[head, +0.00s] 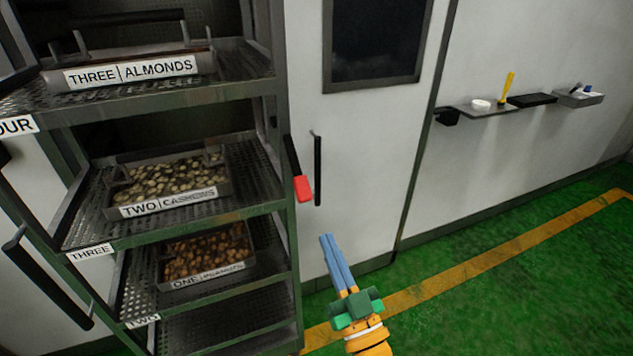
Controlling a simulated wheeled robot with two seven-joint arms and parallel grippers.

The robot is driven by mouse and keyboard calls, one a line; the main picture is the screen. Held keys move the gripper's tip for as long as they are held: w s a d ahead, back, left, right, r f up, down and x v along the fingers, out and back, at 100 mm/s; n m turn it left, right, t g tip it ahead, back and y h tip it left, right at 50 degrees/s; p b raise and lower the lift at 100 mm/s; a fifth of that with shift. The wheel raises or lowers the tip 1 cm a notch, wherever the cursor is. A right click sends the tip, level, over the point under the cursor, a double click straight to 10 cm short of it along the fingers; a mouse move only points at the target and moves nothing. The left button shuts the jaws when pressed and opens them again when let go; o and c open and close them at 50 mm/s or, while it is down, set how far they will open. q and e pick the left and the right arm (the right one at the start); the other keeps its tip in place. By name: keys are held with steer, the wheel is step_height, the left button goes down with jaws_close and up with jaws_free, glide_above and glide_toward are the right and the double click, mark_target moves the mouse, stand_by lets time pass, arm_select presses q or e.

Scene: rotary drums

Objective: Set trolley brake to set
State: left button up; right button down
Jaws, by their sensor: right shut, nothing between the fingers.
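The trolley (285,250) is a dark metal rack of perforated shelves at the left. A lever with a black shaft and a red end (303,188) is at its right side, slanting down to the right; it looks like the brake. Whether it is at set cannot be told. My right gripper (329,243) has blue fingers, a green body and an orange arm. It is shut and empty, below and to the right of the red end, apart from it in the picture. My left gripper is not in view.
Trays labelled almonds (130,72), cashews (175,203) and a lower tray of nuts (208,279) sit on the shelves. A white door with a black handle (317,170) stands behind the lever. A wall shelf (488,110) holds small items. Green floor at the right is clear.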

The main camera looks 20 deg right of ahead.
mark_target(308, 198)
steer(key=w+r+p, duration=0.4)
steer(key=w+r, duration=0.3)
steer(key=w, duration=0.1)
steer(key=shift+t, duration=0.3)
steer(key=w+f, duration=0.1)
steer(key=f, duration=0.1)
steer(key=w+f+b, duration=0.1)
steer(key=w, duration=0.1)
steer(key=shift+a+f, duration=0.2)
steer(key=shift+f, duration=0.15)
steer(key=shift+s, duration=0.1)
